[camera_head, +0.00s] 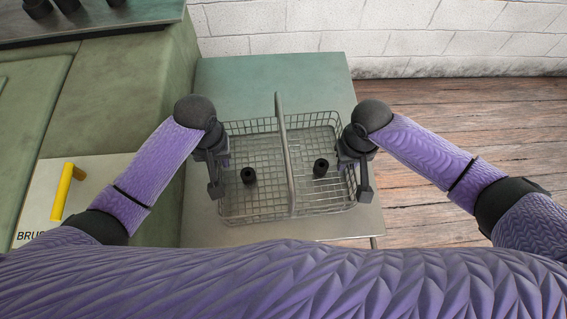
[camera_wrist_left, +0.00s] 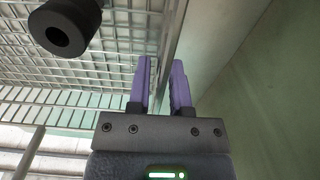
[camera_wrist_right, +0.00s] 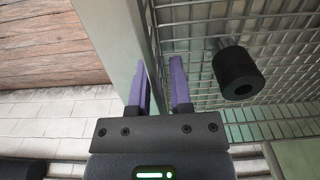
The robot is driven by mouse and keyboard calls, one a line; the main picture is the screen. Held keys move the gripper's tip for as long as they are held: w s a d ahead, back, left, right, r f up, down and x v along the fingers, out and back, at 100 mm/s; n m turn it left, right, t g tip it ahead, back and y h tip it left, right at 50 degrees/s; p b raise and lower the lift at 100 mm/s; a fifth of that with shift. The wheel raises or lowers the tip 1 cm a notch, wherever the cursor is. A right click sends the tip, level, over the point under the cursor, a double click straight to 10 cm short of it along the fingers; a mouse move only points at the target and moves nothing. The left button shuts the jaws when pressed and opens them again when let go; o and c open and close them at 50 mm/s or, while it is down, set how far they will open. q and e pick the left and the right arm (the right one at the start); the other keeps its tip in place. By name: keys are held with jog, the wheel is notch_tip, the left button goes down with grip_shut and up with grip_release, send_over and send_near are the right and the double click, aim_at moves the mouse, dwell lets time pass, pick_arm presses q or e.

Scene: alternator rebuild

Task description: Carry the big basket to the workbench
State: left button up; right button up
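The big basket (camera_head: 257,213) is a grey wire basket with a tall middle bar dividing it into two halves. It stands on a pale metal-topped surface (camera_head: 300,72). My left gripper (camera_head: 216,188) is at its left side and my right gripper (camera_head: 364,188) at its right side, both pointing down. In the left wrist view, my left gripper's purple fingers (camera_wrist_left: 161,85) are parted, with the basket's side wall between them. In the right wrist view, my right gripper's fingers (camera_wrist_right: 160,88) are also parted around the opposite wall. Contact with the wires is unclear.
A black hollow cylinder (camera_head: 248,176) lies in the left half and another (camera_head: 320,168) in the right half. A green cabinet (camera_head: 125,85) is close at left, beside a pale panel with a yellow handle (camera_head: 62,190). Wooden floor (camera_head: 480,125) is open at right.

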pick_arm(q)
grip_shut()
pick_arm(e)
grip_shut()
dwell(0.9)
